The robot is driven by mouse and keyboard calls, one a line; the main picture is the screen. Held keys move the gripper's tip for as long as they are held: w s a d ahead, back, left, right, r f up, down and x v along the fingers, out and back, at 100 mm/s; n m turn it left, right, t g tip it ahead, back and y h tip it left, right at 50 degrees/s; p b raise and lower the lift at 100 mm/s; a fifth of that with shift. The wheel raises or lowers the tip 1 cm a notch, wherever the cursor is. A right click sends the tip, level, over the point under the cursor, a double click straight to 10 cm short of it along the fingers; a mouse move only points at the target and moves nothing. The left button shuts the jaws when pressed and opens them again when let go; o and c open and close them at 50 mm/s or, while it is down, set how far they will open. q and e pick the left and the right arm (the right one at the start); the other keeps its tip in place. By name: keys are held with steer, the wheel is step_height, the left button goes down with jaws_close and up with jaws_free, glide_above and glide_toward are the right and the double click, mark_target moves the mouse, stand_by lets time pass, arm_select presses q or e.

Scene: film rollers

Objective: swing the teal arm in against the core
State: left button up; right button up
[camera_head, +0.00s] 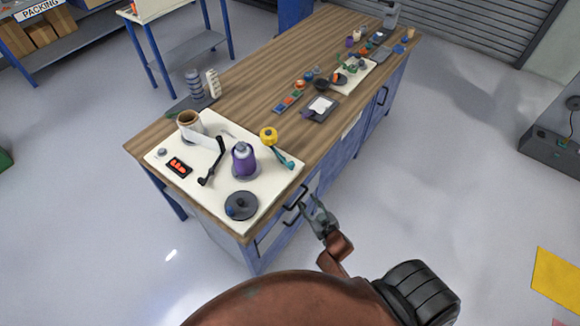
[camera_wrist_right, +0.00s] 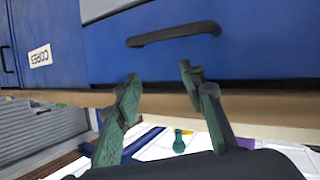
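The teal arm (camera_head: 284,160) lies on the white panel (camera_head: 215,205) at its right edge, near a yellow round knob (camera_head: 268,134). The core, a purple spool with a grey top (camera_head: 243,162), stands upright left of the teal arm, with a visible gap between them. My right gripper (camera_head: 318,212) is beside the bench's front, right of the panel and apart from the teal arm. In the right wrist view its two fingers (camera_wrist_right: 163,95) are spread and empty, with a small teal piece (camera_wrist_right: 179,140) on the white surface beyond. My left gripper is not in view.
A black arm (camera_head: 214,160), a brown roll (camera_head: 190,122), a red-lit display (camera_head: 179,167) and a dark disc (camera_head: 242,205) are on the panel. A dark drawer handle (camera_wrist_right: 172,34) on the blue bench front is close to my right gripper.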

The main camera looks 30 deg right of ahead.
mark_target(293, 167)
steer(key=w+r+t, duration=0.1)
steer(key=r, duration=0.4)
steer(key=w+r+t, duration=0.1)
steer(key=w+r, duration=0.1)
steer(key=r, duration=0.2)
steer(key=w+a+r+n+t+y, duration=0.1)
steer(key=r, duration=0.4)
steer(key=shift+w+a+r+t, duration=0.1)
steer(key=shift+w+r+t, duration=0.15)
steer(key=shift+r+t, duration=0.15)
steer(key=w, duration=0.6)
steer(key=shift+f+b, duration=0.15)
steer(key=shift+b, duration=0.2)
steer(key=shift+w, duration=0.55)
jaws_close()
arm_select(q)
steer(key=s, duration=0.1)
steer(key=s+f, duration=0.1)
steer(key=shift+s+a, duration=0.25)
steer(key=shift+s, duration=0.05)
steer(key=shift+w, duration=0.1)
